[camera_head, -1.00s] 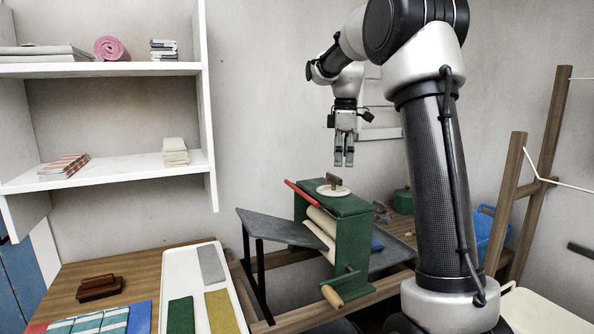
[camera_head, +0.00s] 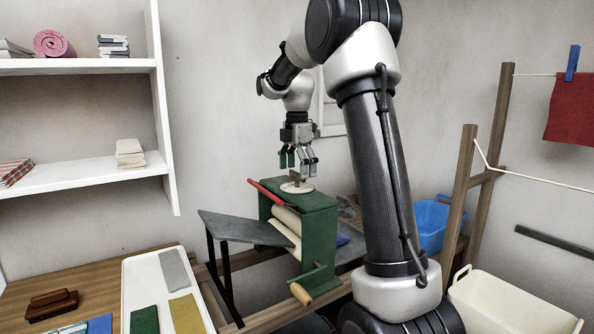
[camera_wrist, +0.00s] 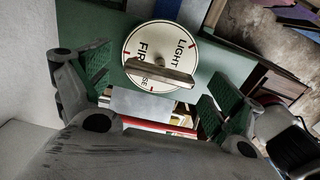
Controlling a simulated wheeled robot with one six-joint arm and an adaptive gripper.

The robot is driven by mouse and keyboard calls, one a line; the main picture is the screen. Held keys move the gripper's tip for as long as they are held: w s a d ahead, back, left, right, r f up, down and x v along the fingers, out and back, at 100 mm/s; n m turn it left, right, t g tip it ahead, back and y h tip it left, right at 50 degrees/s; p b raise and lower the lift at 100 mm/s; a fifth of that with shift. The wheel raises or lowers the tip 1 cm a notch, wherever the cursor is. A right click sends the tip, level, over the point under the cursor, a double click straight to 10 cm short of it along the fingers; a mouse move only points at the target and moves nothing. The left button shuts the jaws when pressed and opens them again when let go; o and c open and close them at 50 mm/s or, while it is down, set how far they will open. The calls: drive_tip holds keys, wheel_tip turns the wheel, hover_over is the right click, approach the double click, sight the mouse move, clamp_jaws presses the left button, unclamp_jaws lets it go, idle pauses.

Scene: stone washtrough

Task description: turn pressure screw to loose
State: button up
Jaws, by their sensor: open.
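The green mangle (camera_head: 318,222) stands on the wooden bench with its pale rollers (camera_head: 288,222) facing left. On its top is the pressure screw, a round white dial (camera_head: 289,188) with a brown bar handle (camera_head: 295,176). In the wrist view the dial (camera_wrist: 158,40) reads LIGHT and FIR..., and the bar handle (camera_wrist: 165,74) partly covers a third word ending in SE. My gripper (camera_head: 299,162) is open and points down just above the bar. In the wrist view its green-padded fingers stand apart, left and right of the bar. Contact is not visible.
A red lever (camera_head: 264,191) and a wooden-handled crank (camera_head: 303,291) stick out of the mangle. A grey sloping board (camera_head: 245,228) stands at its left. A white tray (camera_head: 130,290) with cloths lies front left. A blue basket (camera_head: 430,225) and wooden rack (camera_head: 490,165) are right.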

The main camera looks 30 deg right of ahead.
drive_tip(key=shift+f, duration=0.1)
drive_tip(key=c, duration=1)
drive_tip(key=shift+m, duration=0.3)
